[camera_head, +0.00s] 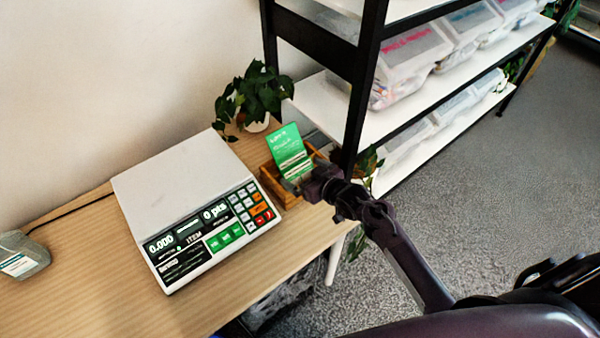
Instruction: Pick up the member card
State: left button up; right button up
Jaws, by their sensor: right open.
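The green member card (286,146) stands tilted in a small wooden holder (272,186) near the right end of the table. It has white print and pale stripes on its face. My right gripper (297,186) is at the card's lower front, with its arm coming in from the lower right. Its jaws are open, and part of the card's lower edge and the holder's right side are hidden behind it. I cannot tell whether the fingers touch the card. My left gripper is not in view.
A white scale (172,175) with a keypad stands left of the holder. A potted plant (256,95) is behind. A black-framed shelf (366,75) with clear bins (411,62) rises close on the right. A grey object (22,256) lies at far left. The table's front (100,305) is clear.

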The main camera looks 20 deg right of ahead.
jog(key=shift+w+a+f, duration=0.2)
jog(key=shift+w+f, duration=0.05)
jog(key=shift+w, duration=0.15)
jog(key=c, duration=0.7)
jog(key=shift+r, duration=0.1)
notch_tip(320, 180, up, 20)
jog(key=shift+b, duration=0.4)
